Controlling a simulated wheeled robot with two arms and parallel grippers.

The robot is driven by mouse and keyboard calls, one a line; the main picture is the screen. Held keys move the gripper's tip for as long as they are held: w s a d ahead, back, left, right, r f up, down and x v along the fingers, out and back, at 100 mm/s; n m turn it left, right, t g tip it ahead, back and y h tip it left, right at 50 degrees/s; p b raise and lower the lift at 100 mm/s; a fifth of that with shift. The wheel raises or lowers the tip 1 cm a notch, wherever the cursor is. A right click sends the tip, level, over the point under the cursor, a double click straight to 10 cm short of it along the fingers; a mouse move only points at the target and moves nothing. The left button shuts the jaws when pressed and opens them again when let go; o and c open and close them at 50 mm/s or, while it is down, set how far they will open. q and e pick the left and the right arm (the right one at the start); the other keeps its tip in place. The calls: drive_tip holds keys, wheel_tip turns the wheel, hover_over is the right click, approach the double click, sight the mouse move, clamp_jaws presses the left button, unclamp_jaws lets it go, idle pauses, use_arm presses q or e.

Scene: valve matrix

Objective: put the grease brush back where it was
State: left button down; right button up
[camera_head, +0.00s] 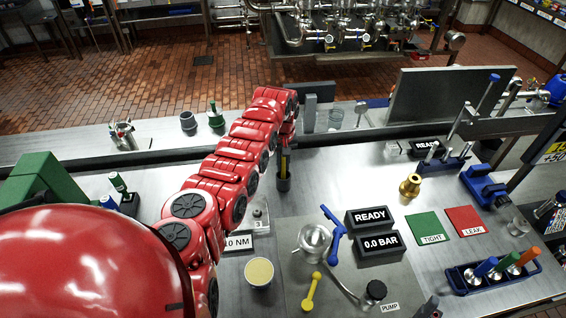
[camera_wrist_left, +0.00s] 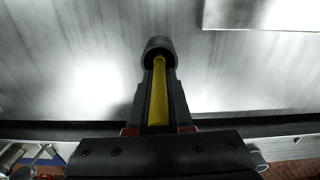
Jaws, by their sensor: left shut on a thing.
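My left gripper (camera_head: 284,160) points down over the steel bench, behind the white-label box. In the left wrist view its two dark fingers (camera_wrist_left: 159,100) are shut on a yellow handle (camera_wrist_left: 158,95), which I take for the grease brush. The handle's far end meets a dark round cup-like piece (camera_wrist_left: 159,46). I cannot tell whether this is a holder or part of the brush. In the head view a small dark cylinder (camera_head: 284,184) shows right below the fingers. The bristles are hidden. My right gripper is not in view.
A pot of pale grease (camera_head: 259,272) stands in front. A clamped valve with a blue handle (camera_head: 334,232), a yellow wrench-like tool (camera_head: 311,292) and READY and BAR displays (camera_head: 371,219) are to the right. Green and red pads (camera_head: 427,228) lie farther right. A grey upright block (camera_head: 309,112) stands close behind the gripper.

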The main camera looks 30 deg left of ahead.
use_arm(q)
drive_tip(key=shift+f, duration=0.1)
drive_tip(key=c, duration=0.8)
unclamp_jaws()
drive_tip(key=shift+r, duration=0.25)
drive_tip(key=shift+r+b, duration=0.4)
wheel_tip(320, 180, up, 9)
drive_tip(key=b, duration=0.4)
drive_tip(key=shift+r, duration=0.15)
drive_tip(key=shift+r+b, duration=0.3)
drive_tip(key=shift+r, duration=0.6)
